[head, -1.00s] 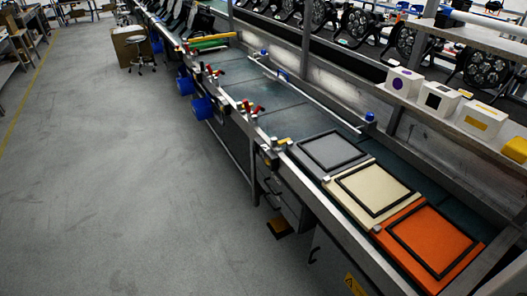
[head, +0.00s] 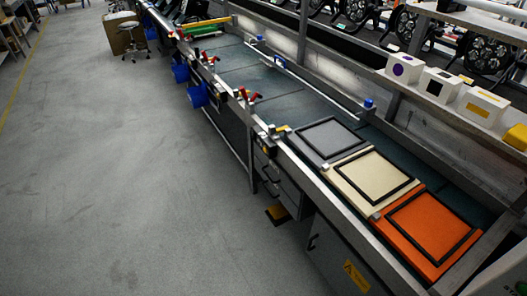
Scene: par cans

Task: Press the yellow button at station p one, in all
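A small dark box with a yellow spot (head: 264,149) sits on the front rail of the conveyor line (head: 225,75), left of the grey panel. It may be a button, but it is too small to tell. No station label can be read. A yellow block (head: 516,137) sits at the right end of the shelf. Neither of my grippers is in view.
Grey (head: 327,138), cream (head: 369,175) and orange (head: 427,228) framed panels lie in a row on the line. White boxes with coloured marks stand on the shelf. The grey floor (head: 110,190) at left is clear.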

